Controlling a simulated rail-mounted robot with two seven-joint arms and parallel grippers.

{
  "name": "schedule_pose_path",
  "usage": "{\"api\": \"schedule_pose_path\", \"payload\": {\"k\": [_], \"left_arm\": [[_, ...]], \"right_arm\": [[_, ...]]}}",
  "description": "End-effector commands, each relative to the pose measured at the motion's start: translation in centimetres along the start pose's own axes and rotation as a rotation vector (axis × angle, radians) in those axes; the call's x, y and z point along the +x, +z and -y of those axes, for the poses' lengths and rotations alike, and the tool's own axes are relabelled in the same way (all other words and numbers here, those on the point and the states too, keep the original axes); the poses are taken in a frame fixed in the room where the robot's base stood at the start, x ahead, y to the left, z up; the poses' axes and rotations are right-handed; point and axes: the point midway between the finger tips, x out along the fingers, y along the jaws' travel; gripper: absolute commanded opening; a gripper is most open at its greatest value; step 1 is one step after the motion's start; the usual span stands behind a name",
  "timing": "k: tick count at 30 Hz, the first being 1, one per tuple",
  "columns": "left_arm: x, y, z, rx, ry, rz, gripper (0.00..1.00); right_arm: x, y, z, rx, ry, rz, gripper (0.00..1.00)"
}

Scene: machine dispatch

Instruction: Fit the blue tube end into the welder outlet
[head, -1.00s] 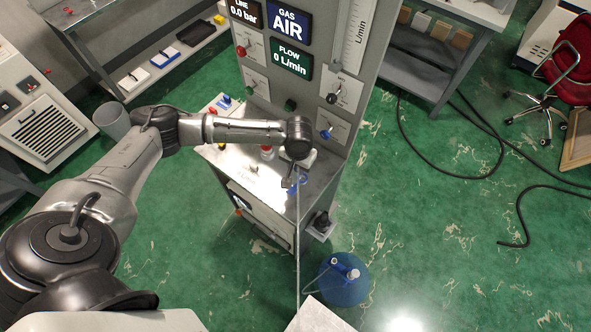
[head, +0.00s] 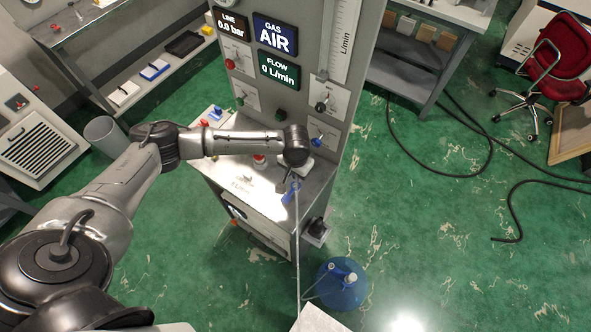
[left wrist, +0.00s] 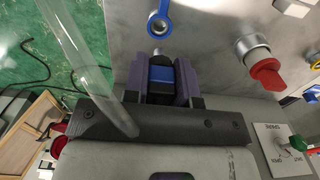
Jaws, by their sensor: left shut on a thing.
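My left gripper (head: 287,182) is over the metal ledge of the tall grey gas panel. In the left wrist view its fingers (left wrist: 160,75) are shut on the blue tube end (left wrist: 161,76), with a small metal tip beyond them. A pale tube (head: 298,250) hangs down from near the gripper in the head view. A clear tube (left wrist: 88,60) crosses the left of the wrist view. A blue ring-shaped part (left wrist: 159,22) lies just beyond the metal tip, apart from it in the picture. I cannot tell which fitting is the welder outlet. My right gripper is out of view.
The gas panel (head: 254,100) carries knobs and displays reading AIR and 0 L/min. A red knob (left wrist: 265,72) stands right of the fingers. A blue round container (head: 342,289) stands on the floor.

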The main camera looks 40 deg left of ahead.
Motion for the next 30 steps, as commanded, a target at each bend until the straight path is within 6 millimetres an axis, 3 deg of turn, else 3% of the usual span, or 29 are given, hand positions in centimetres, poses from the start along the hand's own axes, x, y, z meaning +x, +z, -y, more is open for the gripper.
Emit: {"api": "schedule_pose_path", "payload": {"k": [6,15,30], "left_arm": [[2.2,0.0,-0.1,-0.001,0.001,0.001,0.0],[4.0,0.0,-0.1,0.0,0.001,0.001,0.0],[4.7,0.0,-0.1,0.0,0.0,0.0,0.0]], "right_arm": [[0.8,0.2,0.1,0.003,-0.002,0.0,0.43],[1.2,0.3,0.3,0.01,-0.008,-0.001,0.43],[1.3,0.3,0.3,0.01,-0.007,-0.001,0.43]]}}
